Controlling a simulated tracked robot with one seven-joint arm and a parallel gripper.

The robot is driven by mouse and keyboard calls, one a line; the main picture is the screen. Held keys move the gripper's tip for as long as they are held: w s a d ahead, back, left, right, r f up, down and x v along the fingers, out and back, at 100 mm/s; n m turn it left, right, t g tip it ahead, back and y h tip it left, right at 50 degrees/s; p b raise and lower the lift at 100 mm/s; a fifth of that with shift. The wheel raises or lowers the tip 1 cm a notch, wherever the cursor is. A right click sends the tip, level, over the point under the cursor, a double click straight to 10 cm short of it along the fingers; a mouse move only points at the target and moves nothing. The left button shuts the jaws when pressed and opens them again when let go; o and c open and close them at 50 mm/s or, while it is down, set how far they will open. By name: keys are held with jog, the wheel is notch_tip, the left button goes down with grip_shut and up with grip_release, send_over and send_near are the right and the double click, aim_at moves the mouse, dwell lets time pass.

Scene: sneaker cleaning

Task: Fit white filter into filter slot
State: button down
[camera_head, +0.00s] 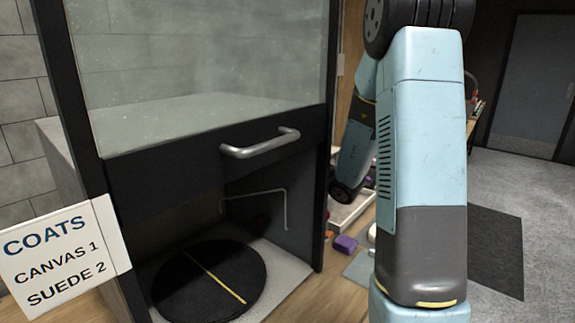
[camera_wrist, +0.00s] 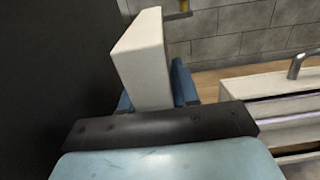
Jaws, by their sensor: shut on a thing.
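A white filter (camera_wrist: 146,68), a thick pale slab, stands upright in the wrist view. My gripper (camera_wrist: 155,92) is shut on it, with a blue finger on each side of its lower part. A dark flat surface (camera_wrist: 50,70) is close on the left of the filter; I cannot tell whether they touch. In the head view my arm hangs in front of the right side, and the gripper and filter are not visible there. I cannot make out the filter slot in either view.
A dark-framed booth with a glass front, a metal handle (camera_head: 260,143) and a black turntable (camera_head: 209,282) stands at left. A coats sign (camera_head: 62,253) is at its front left corner. Small items, including a purple block (camera_head: 345,244), lie right of it. A pale drawer unit (camera_wrist: 275,88) is at right.

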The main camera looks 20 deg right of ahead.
jog(key=shift+f, duration=0.8)
jog(key=c, duration=0.8)
grip_release()
jog(key=shift+s, duration=0.1)
jog(key=v, duration=1.3)
jog(key=shift+s+d+f, duration=0.1)
jog(key=shift+s+d, duration=0.1)
jog(key=shift+s, duration=0.05)
